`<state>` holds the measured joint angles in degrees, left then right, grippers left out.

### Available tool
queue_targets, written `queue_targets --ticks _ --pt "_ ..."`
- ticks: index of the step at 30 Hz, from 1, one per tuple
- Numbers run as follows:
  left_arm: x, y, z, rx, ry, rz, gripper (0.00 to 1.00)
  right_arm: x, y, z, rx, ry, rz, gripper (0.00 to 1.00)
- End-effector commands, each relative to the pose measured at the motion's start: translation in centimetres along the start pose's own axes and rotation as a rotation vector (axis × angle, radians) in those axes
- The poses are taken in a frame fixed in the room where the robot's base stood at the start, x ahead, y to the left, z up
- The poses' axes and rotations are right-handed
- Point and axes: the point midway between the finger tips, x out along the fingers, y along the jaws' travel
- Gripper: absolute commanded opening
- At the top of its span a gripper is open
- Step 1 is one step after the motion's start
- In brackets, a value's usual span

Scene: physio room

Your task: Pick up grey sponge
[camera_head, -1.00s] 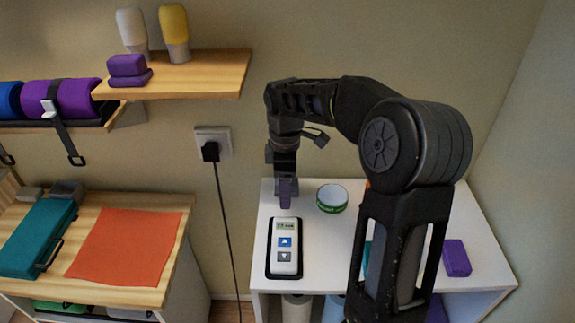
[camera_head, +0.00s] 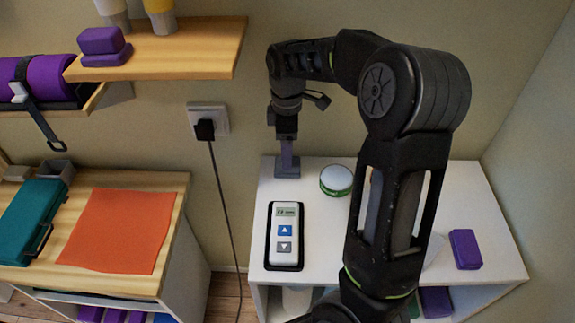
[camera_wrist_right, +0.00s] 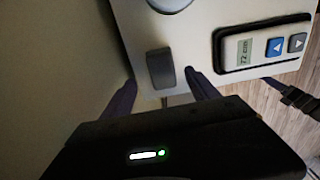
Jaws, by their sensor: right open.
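The grey sponge (camera_head: 289,173) lies on the white shelf top (camera_head: 320,240), at its back left corner near the wall. In the right wrist view the sponge (camera_wrist_right: 160,68) shows as a dark grey block between the lines of my two fingers. My right gripper (camera_head: 287,160) points down over the sponge and partly hides it. In the wrist view its fingertips (camera_wrist_right: 160,76) are apart, one to each side of the sponge, with gaps visible. Whether the fingers reach down to the sponge's height is hard to tell. My left gripper is not in view.
A white remote with a display (camera_head: 285,236) lies on a black holder in front of the sponge. A round green-and-white tin (camera_head: 336,180) stands to its right. A purple block (camera_head: 465,249) lies far right. The wall is close behind.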

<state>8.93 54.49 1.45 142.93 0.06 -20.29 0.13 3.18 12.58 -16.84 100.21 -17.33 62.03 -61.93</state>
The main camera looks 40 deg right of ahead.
Motion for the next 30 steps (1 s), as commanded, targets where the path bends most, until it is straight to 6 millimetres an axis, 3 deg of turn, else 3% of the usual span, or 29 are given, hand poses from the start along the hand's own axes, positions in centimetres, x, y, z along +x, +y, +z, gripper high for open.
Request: queue_targets --ticks 12,22,30 --pt "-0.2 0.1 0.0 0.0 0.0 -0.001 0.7 0.8 -0.1 0.0 0.001 0.0 0.0 0.69" --pt "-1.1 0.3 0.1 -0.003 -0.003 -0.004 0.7 5.0 -0.4 0.1 0.001 -0.001 -0.002 0.69" --pt "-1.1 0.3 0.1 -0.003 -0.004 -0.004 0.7 5.7 -0.3 0.1 0.001 0.0 0.001 0.69"
